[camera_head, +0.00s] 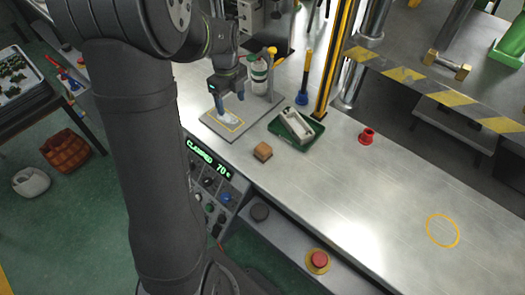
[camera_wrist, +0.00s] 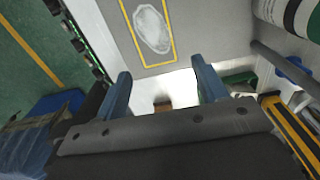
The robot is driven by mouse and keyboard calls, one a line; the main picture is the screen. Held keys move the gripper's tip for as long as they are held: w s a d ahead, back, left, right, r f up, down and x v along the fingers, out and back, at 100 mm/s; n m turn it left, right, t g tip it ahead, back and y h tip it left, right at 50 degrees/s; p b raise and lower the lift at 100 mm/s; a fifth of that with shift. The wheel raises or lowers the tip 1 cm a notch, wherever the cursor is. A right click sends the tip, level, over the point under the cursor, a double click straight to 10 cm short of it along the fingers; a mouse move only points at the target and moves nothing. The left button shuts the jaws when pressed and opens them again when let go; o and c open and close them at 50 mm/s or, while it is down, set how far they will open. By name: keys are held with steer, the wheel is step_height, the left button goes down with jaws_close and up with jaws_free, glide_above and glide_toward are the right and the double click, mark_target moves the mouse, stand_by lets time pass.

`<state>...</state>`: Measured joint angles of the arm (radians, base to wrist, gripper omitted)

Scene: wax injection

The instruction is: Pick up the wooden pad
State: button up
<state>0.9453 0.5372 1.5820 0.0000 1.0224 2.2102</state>
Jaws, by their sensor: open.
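The wooden pad (camera_head: 263,152) is a small brown block on the steel bench, near its front edge, left of the green tray. In the wrist view a small part of a brown block, seemingly the wooden pad (camera_wrist: 162,106), shows between the finger bases; my gripper hides the rest. My gripper (camera_head: 230,104) has blue fingers and is open and empty. It is above the grey plate with the yellow rectangle, behind and left of the pad and apart from it. In the wrist view my gripper (camera_wrist: 161,70) has its fingers spread wide.
The grey plate (camera_head: 206,121) bears a whitish oval patch (camera_wrist: 152,30). A green tray (camera_head: 309,140) holding a pale block is right of the pad. A bottle (camera_head: 259,77) and a blue-based yellow tool (camera_head: 303,95) stand behind. A red piece (camera_head: 366,136) lies right; the front-right bench is clear.

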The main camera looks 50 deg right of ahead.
steer(key=s+a+r+n+h, duration=0.2)
steer(key=s+a+r+n, duration=0.25)
steer(key=s+n, duration=0.2)
steer(key=n+h, duration=0.3)
steer(key=n, duration=0.8)
glide_toward(263, 148)
steer(key=shift+y, duration=0.3)
steer(key=x, duration=0.4)
steer(key=shift+w+a+f, duration=0.1)
steer(key=shift+a+f, duration=0.05)
steer(key=shift+f, duration=0.15)
steer(key=shift+d+x, duration=0.2)
steer(key=shift+x, duration=1.3)
steer(key=shift+d+x, duration=0.2)
steer(key=shift+x, duration=1.3)
steer(key=shift+r, duration=0.15)
steer(key=c, duration=1.1)
